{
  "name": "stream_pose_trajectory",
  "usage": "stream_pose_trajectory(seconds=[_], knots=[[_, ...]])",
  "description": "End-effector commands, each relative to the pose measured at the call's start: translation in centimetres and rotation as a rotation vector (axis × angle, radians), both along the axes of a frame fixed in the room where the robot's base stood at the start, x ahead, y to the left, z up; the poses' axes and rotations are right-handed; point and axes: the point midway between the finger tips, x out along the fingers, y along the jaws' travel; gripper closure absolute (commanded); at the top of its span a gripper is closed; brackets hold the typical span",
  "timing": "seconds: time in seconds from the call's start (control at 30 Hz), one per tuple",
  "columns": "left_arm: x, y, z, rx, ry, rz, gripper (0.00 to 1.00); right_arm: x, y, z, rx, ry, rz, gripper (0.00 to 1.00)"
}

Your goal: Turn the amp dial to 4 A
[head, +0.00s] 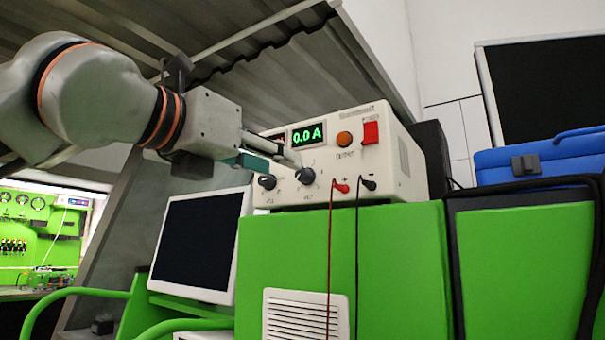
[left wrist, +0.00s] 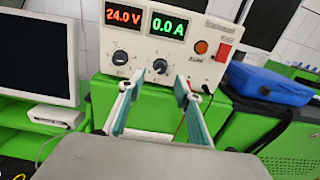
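The amp dial (head: 305,176) is a dark round knob on the front of a cream power supply (head: 405,160), below the green display (head: 307,134) that reads 0.0 A. In the left wrist view the amp dial (left wrist: 160,66) shows just beyond and between my fingertips. My left gripper (left wrist: 154,86) is open and empty, its two fingers apart and pointing at the panel. In the head view my left gripper (head: 285,154) is close to the dial, at its upper left. I cannot tell whether a finger touches it. My right gripper is not in view.
A second knob (left wrist: 120,58) sits left of the amp dial, under a red display (left wrist: 123,17) reading 24.0 V. An orange lamp (head: 344,139), a red switch (head: 370,132) and red and black leads (head: 341,187) are to the right. A monitor (head: 200,240) stands lower left.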

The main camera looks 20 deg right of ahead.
Motion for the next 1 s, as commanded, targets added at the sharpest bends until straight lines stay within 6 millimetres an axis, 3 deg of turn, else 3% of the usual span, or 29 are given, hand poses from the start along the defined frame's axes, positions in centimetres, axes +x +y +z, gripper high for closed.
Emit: stream_pose_trajectory(seconds=[0.4, 0.83, 0.97, 1.0], knots=[[3.5, -4.8, 0.2, 0.001, 0.001, -0.002, 0.66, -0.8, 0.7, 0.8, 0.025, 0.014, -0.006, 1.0], [4.3, -5.6, -0.1, 0.001, 0.002, -0.002, 0.66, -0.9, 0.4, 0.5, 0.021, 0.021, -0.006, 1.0], [4.3, -5.6, -0.1, 0.001, 0.002, -0.002, 1.0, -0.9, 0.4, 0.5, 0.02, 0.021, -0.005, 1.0], [4.3, -5.6, -0.1, 0.001, 0.002, -0.002, 1.0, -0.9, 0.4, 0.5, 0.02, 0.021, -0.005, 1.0]])
